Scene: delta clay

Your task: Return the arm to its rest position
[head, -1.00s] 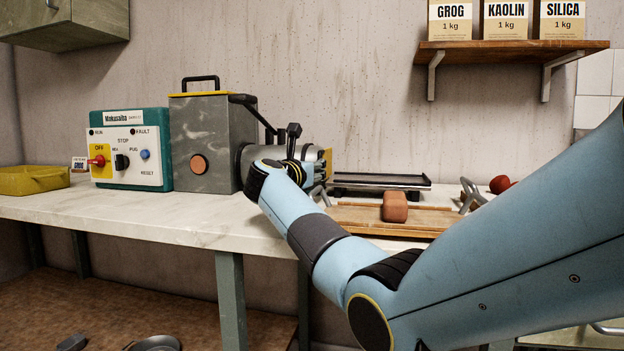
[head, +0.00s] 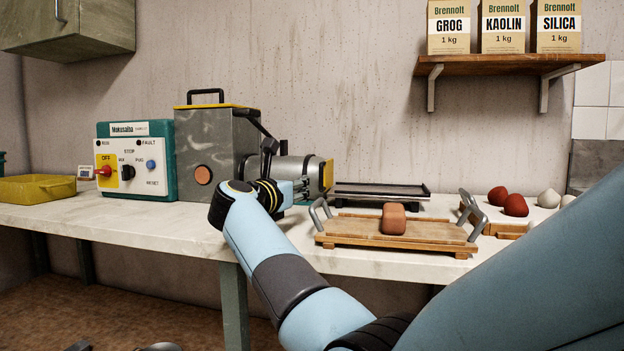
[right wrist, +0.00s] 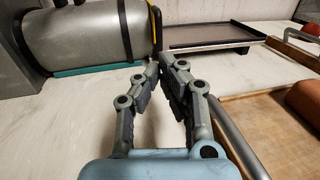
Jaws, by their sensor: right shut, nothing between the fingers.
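My right arm (head: 290,290) reaches in from the right in the head view, bent across the front of the worktop. Its gripper (head: 303,188) is partly hidden behind the wrist, in front of the grey machine's barrel (head: 292,168). In the right wrist view the gripper (right wrist: 164,64) is shut with nothing between the fingers, above bare worktop. The barrel (right wrist: 75,38) is at its upper left there, and the wooden board's handle (right wrist: 235,138) is close on its right. My left gripper is not in view.
A reddish-brown clay block (head: 393,219) lies on the wooden board (head: 350,231). A dark flat tray (head: 380,191) is behind it. Red and pale clay balls (head: 515,205) are at the right.

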